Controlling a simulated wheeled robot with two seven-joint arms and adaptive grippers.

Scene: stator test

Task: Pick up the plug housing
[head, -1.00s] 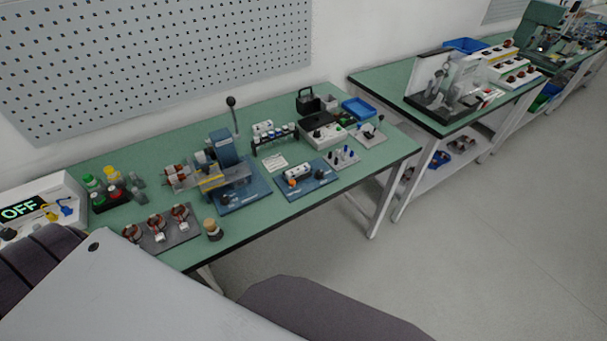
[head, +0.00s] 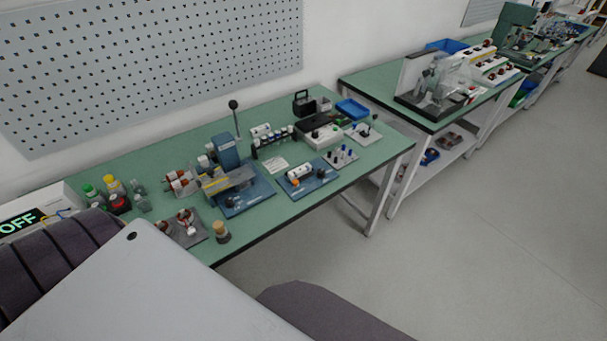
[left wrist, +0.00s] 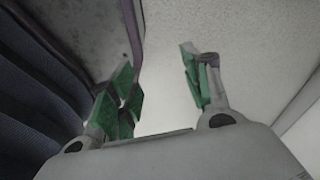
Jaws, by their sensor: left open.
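I cannot single out the plug housing for sure among the small parts on the green workbench (head: 258,225). A blue fixture plate (head: 318,187) there carries a white cylindrical part (head: 299,173) and a small orange part. A small grey plate (head: 340,160) with several blue-topped pegs lies to its right. My left gripper (left wrist: 160,82) shows in the left wrist view with its green-padded fingers apart and nothing between them. Pale floor lies behind it, and no bench part shows there. My right gripper is in neither current view.
A blue lever press (head: 225,150) stands mid-bench. Copper-wound stators (head: 185,216) sit on a dark plate at the front left, beside a cork-topped piece (head: 222,231). A blue tray (head: 352,109) is at the back right. A second bench (head: 375,78) stands beyond a gap.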

